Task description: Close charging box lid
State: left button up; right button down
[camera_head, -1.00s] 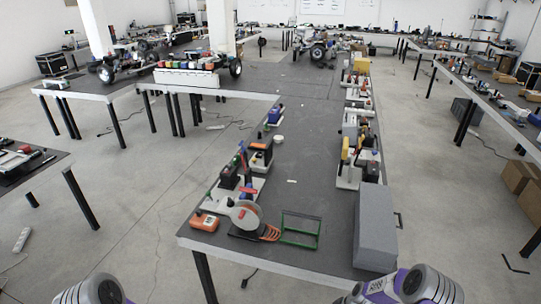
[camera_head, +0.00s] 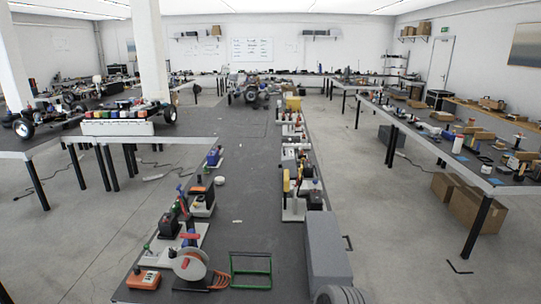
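No thing in view can be clearly told as the charging box with a lid. A long grey box (camera_head: 326,248) lies along the right edge of the near dark table (camera_head: 238,205), and no raised lid shows on it. An orange device (camera_head: 143,279) sits at the table's front left. Neither gripper shows in the head view. Only a rounded grey part of my own arm shows at the bottom edge, just in front of the grey box.
A grey-and-red disc device (camera_head: 190,264) and a green wire frame (camera_head: 251,270) stand at the table's front. Rows of tools (camera_head: 292,160) line the right edge. A white rack (camera_head: 118,128) with coloured items stands on the left table.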

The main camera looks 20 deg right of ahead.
aim_at(289, 157)
jog(key=k, duration=1.65)
jog(key=z, duration=1.4)
jog(key=i, duration=8.9)
